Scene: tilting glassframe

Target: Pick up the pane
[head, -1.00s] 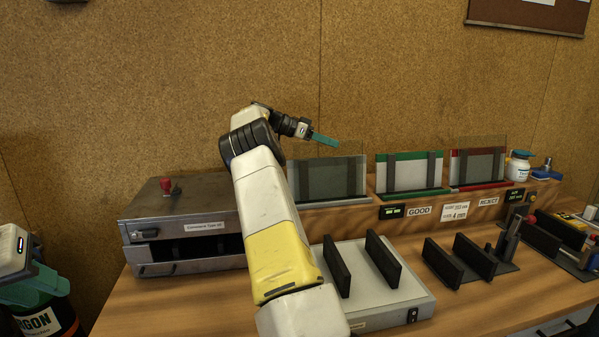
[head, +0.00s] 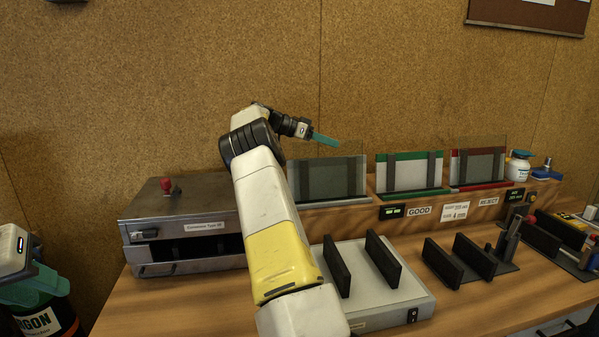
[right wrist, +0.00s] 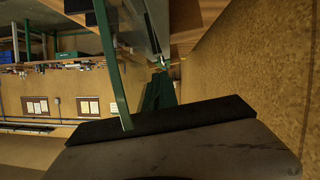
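A clear pane (head: 328,177) stands upright in the grey rack on the wooden ledge.
A metal oven-like box (head: 180,200) with a red knob stands left of the racks. A light platform (head: 385,300) with two black uprights lies in front. Black fixtures (head: 470,262) stand to the right. An argon bottle (head: 40,322) is at lower left.

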